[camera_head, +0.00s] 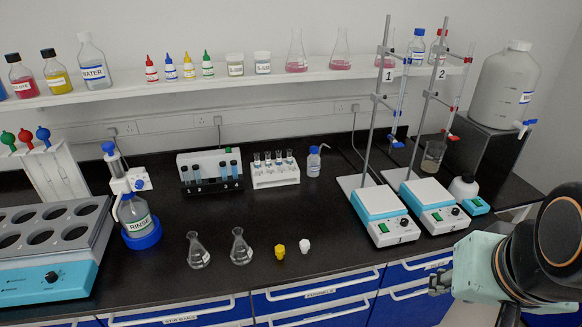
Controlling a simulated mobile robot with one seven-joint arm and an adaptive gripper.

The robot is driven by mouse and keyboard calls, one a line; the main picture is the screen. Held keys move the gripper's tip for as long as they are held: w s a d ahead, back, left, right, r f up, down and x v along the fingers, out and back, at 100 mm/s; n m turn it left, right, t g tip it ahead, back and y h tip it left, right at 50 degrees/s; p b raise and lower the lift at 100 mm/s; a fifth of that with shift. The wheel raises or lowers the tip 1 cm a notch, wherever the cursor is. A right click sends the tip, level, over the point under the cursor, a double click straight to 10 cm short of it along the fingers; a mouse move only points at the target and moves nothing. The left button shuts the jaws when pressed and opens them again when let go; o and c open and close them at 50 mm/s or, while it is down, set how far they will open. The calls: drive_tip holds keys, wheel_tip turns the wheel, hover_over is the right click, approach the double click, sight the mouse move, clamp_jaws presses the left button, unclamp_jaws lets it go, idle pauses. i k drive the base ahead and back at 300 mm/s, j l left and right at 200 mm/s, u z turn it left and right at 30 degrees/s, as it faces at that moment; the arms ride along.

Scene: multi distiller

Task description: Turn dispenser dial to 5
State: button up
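The dispenser (122,180) is a white bottle-top unit with a blue knob on top. It sits on a bottle labelled RINSE (137,217), which stands in a blue round base at the left of the black bench. A small round part, which may be the dial (139,184), shows on the dispenser's head; its numbers are too small to read. My gripper (438,283) is at the far right, in front of the bench's drawers and far from the dispenser. Its fingers are small and dark here, and I cannot tell whether they are open or shut.
A grey block with round wells (55,230) stands left of the dispenser. Two flasks (240,247) and yellow and white stoppers (280,252) stand mid-bench. Tube racks (275,176) stand behind. Two stirrers (380,214) with tall stands are at right. A shelf (230,84) runs above.

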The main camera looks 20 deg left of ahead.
sight(139, 184)
drive_tip(key=i+l+u, duration=0.1)
drive_tip(key=u, duration=0.3)
drive_tip(key=i+l+u, duration=0.15)
drive_tip(key=u, duration=0.25)
drive_tip(key=i+l+u, duration=0.1)
drive_tip(key=u, duration=0.35)
drive_tip(key=i+l+u, duration=0.1)
drive_tip(key=l+u, duration=0.4)
drive_tip(key=u, duration=0.3)
drive_tip(key=i+l+u, duration=0.2)
drive_tip(key=l+u, duration=0.25)
drive_tip(key=k+l, duration=0.05)
